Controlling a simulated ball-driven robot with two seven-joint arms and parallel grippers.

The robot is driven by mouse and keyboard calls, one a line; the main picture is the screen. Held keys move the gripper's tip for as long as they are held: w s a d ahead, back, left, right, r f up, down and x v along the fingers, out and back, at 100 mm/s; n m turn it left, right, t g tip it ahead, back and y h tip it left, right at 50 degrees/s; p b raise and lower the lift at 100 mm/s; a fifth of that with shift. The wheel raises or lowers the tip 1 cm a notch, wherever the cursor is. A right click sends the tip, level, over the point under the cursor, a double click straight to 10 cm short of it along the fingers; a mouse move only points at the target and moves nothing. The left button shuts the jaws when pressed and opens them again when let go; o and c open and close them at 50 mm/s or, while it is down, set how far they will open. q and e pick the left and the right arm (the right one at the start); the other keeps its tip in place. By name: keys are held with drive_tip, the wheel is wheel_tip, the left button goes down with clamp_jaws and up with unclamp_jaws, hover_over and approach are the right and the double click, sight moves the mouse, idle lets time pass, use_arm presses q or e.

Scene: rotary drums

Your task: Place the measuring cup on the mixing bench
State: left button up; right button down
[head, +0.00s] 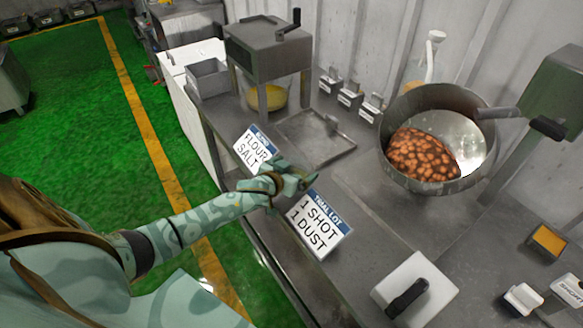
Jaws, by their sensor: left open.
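My left gripper (298,182) reaches in from the left and is open over the front edge of the grey metal bench (372,205). It is between two signs, one reading "FLOUR SALT" (254,149) and one reading "1 SHOT 1 DUST" (318,226). I cannot make out a measuring cup for certain; something small and greyish shows by the fingers, too unclear to name. Small labelled metal containers (350,96) stand in a row at the back of the bench. My right gripper is not in view.
A tilted drum (400,105) with brown pieces inside stands at the right. A flat metal tray (318,148) lies behind my gripper, beside a machine (268,50) over a bowl of yellow stuff. A white block with a black handle (414,288) is at the front.

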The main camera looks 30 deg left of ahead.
use_arm(q)
drive_tip(key=p+v, duration=0.3)
drive_tip(key=v, duration=0.8)
drive_tip(key=shift+r, duration=0.15)
drive_tip(key=shift+s+r, duration=0.15)
drive_tip(key=shift+s, duration=0.3)
